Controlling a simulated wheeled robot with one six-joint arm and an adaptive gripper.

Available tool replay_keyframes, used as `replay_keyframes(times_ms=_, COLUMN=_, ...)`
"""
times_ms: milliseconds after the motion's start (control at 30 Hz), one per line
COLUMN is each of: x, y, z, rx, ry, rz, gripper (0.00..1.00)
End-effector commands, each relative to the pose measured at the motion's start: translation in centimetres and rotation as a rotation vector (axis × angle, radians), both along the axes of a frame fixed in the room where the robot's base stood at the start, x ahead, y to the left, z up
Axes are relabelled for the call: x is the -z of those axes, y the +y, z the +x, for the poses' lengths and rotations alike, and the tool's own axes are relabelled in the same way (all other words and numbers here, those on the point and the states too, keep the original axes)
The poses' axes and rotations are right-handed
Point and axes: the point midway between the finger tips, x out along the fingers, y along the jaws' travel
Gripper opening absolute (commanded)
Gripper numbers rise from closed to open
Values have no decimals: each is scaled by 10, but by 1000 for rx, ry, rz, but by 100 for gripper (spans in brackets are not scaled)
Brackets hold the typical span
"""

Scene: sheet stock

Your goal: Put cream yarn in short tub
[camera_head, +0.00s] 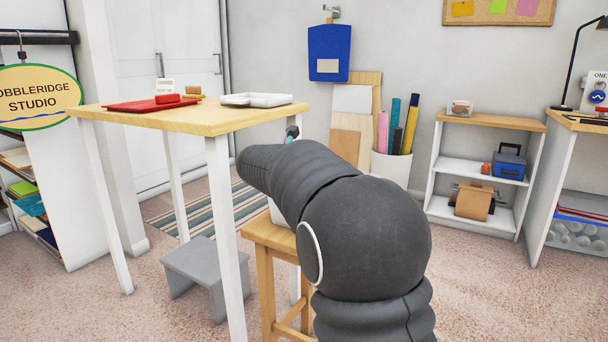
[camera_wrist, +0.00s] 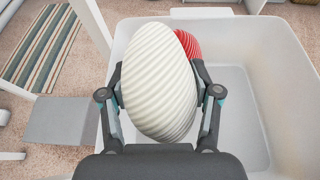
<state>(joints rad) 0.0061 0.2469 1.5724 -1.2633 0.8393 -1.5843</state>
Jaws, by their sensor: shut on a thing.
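The cream yarn (camera_wrist: 158,85) is a ribbed, egg-shaped ball in the wrist view. My gripper (camera_wrist: 160,88) is shut on it, one finger at each side. The ball is over the left part of a white tub (camera_wrist: 290,65) with an open top. I cannot tell whether it touches the tub. A red yarn ball (camera_wrist: 189,44) shows partly behind the cream one, within the tub's outline. In the head view, my arm hides the yarn and most of the tub; only a bit of my gripper (camera_head: 292,134) shows.
A wooden stool (camera_head: 262,234) stands under my arm. A tall table (camera_head: 215,118) to the left holds a red mat (camera_head: 135,106) and a white tray (camera_head: 256,100). A grey step (camera_head: 206,270) is beneath it. A white bin (camera_head: 391,168) of rolls stands behind.

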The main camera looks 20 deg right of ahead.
Motion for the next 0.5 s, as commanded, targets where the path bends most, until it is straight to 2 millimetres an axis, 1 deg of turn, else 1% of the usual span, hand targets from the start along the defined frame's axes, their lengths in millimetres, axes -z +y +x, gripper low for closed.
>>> replay_keyframes(times_ms=400, x=13, y=0, z=0, rx=2, ry=6, rz=3, gripper=28)
replay_keyframes(times_ms=433, x=14, y=-1, z=0, rx=3, ry=7, rz=2, gripper=70)
replay_keyframes(times_ms=467, x=14, y=-1, z=0, rx=3, ry=8, rz=3, gripper=73)
replay_keyframes(times_ms=500, x=15, y=-1, z=0, rx=2, ry=9, rz=3, gripper=73)
